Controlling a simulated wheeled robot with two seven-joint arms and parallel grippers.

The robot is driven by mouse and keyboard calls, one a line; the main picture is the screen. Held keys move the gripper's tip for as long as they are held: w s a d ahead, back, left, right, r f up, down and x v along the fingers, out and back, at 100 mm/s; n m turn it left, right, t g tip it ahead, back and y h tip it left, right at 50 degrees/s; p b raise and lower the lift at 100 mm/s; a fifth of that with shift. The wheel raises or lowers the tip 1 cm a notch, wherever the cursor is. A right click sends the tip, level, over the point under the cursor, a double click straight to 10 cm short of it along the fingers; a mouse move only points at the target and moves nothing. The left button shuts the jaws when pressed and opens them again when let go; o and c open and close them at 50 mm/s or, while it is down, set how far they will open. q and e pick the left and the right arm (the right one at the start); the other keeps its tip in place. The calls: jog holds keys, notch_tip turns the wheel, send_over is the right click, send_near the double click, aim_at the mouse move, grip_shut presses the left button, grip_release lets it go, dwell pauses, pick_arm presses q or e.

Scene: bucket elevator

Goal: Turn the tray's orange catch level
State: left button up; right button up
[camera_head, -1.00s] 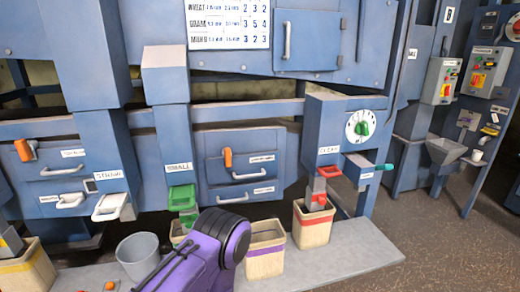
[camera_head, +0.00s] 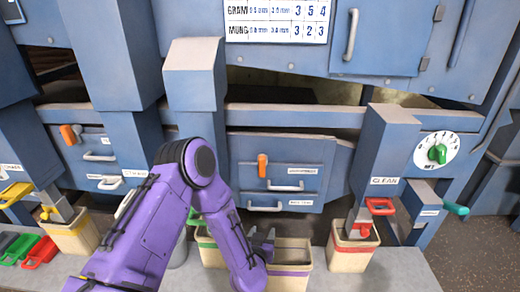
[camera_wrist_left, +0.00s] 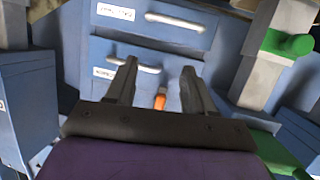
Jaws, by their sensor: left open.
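The orange catch (camera_head: 262,165) stands upright on the blue tray front (camera_head: 238,172) in the middle of the machine, above two pale handles. In the left wrist view, the catch (camera_wrist_left: 160,101) shows low between the fingers, with the tray's handles and labels above it. My left gripper (camera_head: 263,238) is in front of and below the tray in the head view, partly hidden by my purple forearm. In the left wrist view the left gripper (camera_wrist_left: 159,68) is open and empty, with its fingers apart. My right gripper is out of view.
A second orange catch (camera_head: 68,134) is on a panel at the left. A bin with a purple band (camera_head: 290,275) and a bin with a red band (camera_head: 353,252) stand below. A red spout (camera_head: 380,207) and a dial (camera_head: 437,151) are at the right.

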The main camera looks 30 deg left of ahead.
aim_at(262, 168)
pick_arm(q)
jog(key=w+a+r+n+t+y+p, duration=0.1)
jog(key=w+a+r+y, duration=0.15)
jog(key=r, duration=0.45)
jog(key=w+a+r+t+y+p, duration=0.1)
jog(key=w+a+r, duration=0.25)
jog(key=r, duration=0.35)
jog(key=shift+y, duration=0.35)
jog(key=x, duration=0.3)
jog(key=p+x, duration=0.1)
jog(key=x, duration=0.3)
jog(key=d+p+x, duration=0.1)
jog(key=x, duration=0.2)
jog(key=shift+w+a+f, duration=0.2)
jog(key=shift+w+a, duration=0.05)
jog(key=shift+w, duration=0.4)
jog(key=c, duration=1)
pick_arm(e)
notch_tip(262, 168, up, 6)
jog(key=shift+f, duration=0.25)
